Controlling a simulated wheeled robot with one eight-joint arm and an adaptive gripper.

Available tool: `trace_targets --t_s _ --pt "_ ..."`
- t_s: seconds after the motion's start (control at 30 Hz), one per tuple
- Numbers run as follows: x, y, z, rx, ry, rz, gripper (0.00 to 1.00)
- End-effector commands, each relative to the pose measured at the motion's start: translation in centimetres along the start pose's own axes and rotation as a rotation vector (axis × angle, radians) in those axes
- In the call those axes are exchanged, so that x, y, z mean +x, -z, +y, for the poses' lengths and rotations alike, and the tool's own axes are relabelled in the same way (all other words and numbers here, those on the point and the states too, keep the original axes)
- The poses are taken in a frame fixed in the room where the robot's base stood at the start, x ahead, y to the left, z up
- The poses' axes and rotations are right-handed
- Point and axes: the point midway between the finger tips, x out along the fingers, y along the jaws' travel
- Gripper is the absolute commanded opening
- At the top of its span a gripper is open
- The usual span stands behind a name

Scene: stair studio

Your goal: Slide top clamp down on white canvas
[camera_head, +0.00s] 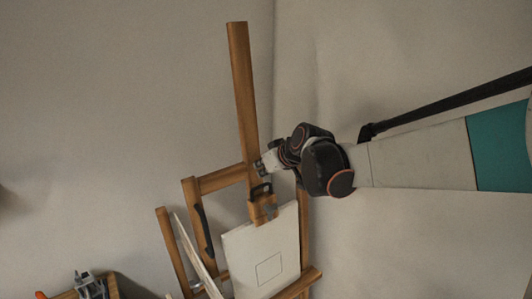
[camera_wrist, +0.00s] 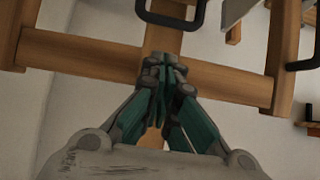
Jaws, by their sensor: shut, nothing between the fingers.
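A wooden easel with a tall upright post (camera_head: 242,85) stands in the head view. The top clamp (camera_head: 262,207), a wooden block with a dark handle, sits on the post at the top edge of the white canvas (camera_head: 266,254). The canvas bears a small outlined square. My gripper (camera_head: 262,170) is beside the post just above the clamp. In the wrist view my gripper (camera_wrist: 165,72) is shut and empty, its fingertips in front of the post. The clamp's dark handle (camera_wrist: 170,20) shows beyond the fingertips, apart from them in the picture. Whether the clamp touches the canvas I cannot tell.
A wooden crossbar (camera_wrist: 85,52) runs behind the fingertips. Another dark handle (camera_wrist: 303,62) is at the right. A second pale panel (camera_head: 192,252) leans left of the canvas. A wooden surface with tools (camera_head: 88,286) is at bottom left. The wall behind is bare.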

Motion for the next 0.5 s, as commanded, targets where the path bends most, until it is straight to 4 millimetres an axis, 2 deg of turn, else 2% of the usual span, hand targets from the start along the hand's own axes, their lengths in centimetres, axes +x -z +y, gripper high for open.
trace_targets --t_s 0.2,0.5 --pt "1.6 -1.7 0.0 0.0 0.0 0.0 0.0" --pt "2.1 -2.3 0.0 0.0 0.0 0.0 0.0"
